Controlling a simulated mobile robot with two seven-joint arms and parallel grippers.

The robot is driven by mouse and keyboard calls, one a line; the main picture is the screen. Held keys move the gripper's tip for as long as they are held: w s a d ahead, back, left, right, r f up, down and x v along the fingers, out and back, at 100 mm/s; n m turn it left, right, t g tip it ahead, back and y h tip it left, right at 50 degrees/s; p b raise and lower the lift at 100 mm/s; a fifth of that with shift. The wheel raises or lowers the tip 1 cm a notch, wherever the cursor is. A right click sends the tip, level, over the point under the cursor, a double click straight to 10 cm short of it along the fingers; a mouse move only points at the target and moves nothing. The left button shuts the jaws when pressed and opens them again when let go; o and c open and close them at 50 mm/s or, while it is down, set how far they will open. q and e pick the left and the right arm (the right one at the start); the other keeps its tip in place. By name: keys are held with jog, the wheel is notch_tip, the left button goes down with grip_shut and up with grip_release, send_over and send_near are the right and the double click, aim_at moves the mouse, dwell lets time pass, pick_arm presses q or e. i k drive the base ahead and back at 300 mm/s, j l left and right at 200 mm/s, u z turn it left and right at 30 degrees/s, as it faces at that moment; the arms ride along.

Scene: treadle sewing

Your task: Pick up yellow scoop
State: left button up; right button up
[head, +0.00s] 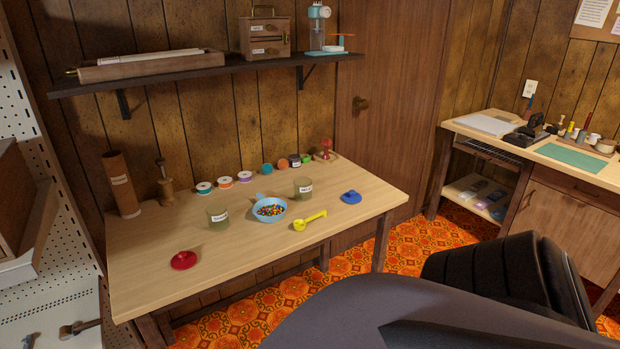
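The yellow scoop (309,221) lies on the light wooden table (240,258), near its front right part. Its round bowl is at the left end and its handle points right and slightly back. It lies just right of a light blue bowl (257,215) filled with small multicoloured pieces, apart from it. Neither of my grippers shows in the head view, so their state cannot be seen.
Two labelled greenish jars (217,222) (303,194) flank the bowl. A red lid (183,260) lies front left, a blue lid (351,197) right of the scoop. Several spools (225,183) line the back. A shelf (200,72) overhangs. The table's front is clear.

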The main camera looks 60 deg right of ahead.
aim_at(300, 223)
jog(key=l, duration=0.8)
jog(key=k+l+u, duration=0.1)
jog(key=l, duration=0.7)
